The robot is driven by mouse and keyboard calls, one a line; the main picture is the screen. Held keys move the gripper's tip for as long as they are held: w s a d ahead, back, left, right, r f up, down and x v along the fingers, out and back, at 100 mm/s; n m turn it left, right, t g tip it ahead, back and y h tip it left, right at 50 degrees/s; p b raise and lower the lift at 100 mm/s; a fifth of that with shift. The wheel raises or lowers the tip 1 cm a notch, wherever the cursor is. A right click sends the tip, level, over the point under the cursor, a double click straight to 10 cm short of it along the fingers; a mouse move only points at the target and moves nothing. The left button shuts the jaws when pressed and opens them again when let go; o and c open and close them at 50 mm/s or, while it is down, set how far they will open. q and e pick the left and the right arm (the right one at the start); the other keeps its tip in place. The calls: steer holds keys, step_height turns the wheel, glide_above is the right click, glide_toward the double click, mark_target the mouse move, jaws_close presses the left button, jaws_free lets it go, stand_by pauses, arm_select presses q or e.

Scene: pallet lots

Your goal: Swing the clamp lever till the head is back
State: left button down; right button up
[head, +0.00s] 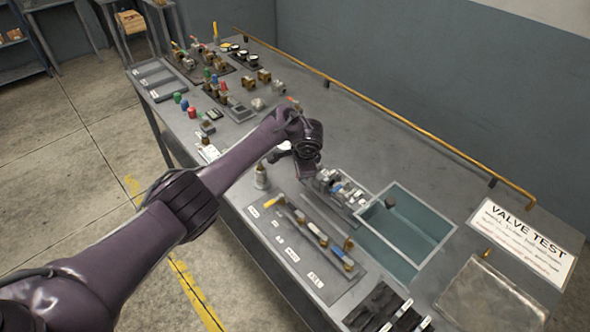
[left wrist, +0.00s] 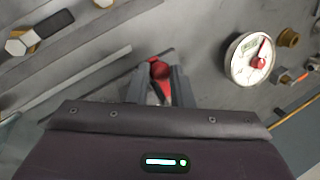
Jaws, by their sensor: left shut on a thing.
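In the left wrist view my left gripper (left wrist: 159,92) is shut on a red part, which looks like the handle of the clamp lever (left wrist: 159,70). Its grey jaws stand on either side of the red. The clamp head cannot be made out, and which way it is tilted does not show. In the head view my left gripper (head: 307,174) points down at the bench, beside a fixture of small grey and blue parts (head: 345,190). My own wrist hides the lever there. My right gripper is not in view.
A round dial with a red part (left wrist: 250,58) is right of the jaws in the wrist view. On the bench (head: 375,155) are a blue-green open basin (head: 412,215), a rail with a yellow lever (head: 315,233) and a VALVE TEST sign (head: 525,240). A yellow rail (head: 400,122) edges the back.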

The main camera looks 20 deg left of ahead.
arm_select(q)
steer(key=shift+s+f, duration=0.1)
steer(key=shift+f, duration=0.05)
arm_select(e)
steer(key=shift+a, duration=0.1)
arm_select(q)
steer(key=c, duration=1.3)
jaws_free()
steer(key=shift+d, duration=0.1)
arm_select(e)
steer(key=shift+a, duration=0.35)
arm_select(q)
steer(key=p+v, duration=0.1)
steer(key=v, duration=0.6)
steer(key=shift+r, duration=0.4)
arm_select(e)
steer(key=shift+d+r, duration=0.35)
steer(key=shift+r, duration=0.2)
